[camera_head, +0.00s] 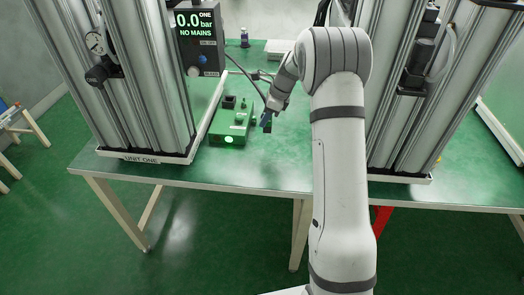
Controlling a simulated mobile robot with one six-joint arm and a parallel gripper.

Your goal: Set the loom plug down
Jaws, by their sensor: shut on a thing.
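My gripper (267,119) is above the green table, to the right of a green box. It is small in this view and partly hidden by its own wrist. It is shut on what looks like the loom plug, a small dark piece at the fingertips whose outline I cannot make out. A dark cable (247,76) runs from the grey control box down toward the gripper. I cannot tell whether the plug touches the table.
The green box (232,125) with a lit green lamp and small dark fittings stands close left of my gripper. Tall metal columns (150,75) marked UNIT ONE stand left, others (425,95) right. The control box (197,40) reads 0.0 bar, NO MAINS. Table (245,172) in front is clear.

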